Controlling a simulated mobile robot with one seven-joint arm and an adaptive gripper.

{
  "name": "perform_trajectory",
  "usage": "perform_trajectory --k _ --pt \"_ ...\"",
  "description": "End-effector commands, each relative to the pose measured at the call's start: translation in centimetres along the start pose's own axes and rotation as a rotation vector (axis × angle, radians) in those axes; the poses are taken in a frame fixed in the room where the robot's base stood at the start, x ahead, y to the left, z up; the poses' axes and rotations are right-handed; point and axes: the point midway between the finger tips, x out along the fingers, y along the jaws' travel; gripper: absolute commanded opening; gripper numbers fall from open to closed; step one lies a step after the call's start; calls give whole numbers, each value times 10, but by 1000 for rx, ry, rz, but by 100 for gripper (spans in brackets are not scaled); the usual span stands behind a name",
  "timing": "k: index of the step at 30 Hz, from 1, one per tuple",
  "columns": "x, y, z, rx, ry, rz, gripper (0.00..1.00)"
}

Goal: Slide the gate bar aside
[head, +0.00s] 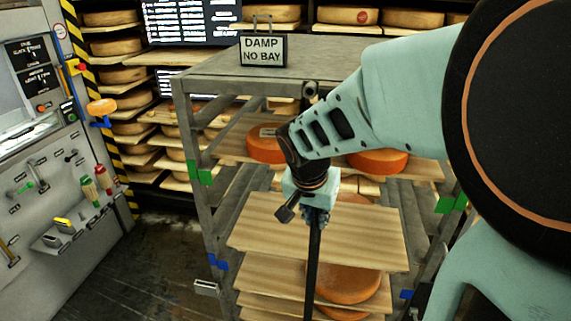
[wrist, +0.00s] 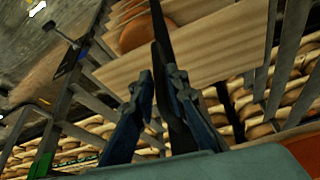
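The gate bar (head: 314,262) is a dark, thin upright bar in front of the rack's lower boards. In the head view it runs down from my gripper (head: 312,212) and out of the bottom of the picture. In the wrist view the dark bar (wrist: 159,28) passes between the two fingers of my gripper (wrist: 158,74). The fingers look closed against its sides. The bar's upper part is hidden by my gripper and wrist, and its lower end is not in view.
The grey metal rack (head: 187,130) holds wooden boards (head: 315,228) and orange cheese wheels (head: 378,162). A "DAMP NO BAY" sign (head: 263,50) stands on top. A tool panel (head: 60,205) is at left. Open floor (head: 150,265) lies between panel and rack.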

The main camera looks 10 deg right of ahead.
Motion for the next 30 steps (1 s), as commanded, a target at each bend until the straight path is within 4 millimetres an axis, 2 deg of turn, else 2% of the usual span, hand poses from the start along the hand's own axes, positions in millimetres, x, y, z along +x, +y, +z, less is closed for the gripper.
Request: perform_trajectory --k 1,3,14,19,23,26,30 --pt "0 0 0 0 0 0 6" --pt "0 0 0 0 0 0 0" --pt "0 0 0 0 0 0 0" --pt "0 -9 2 -2 1 -2 0" --pt "1 -29 6 -5 1 -4 0" --pt "0 -54 11 -6 1 -7 0" --pt "-3 -97 20 -7 1 -6 0"
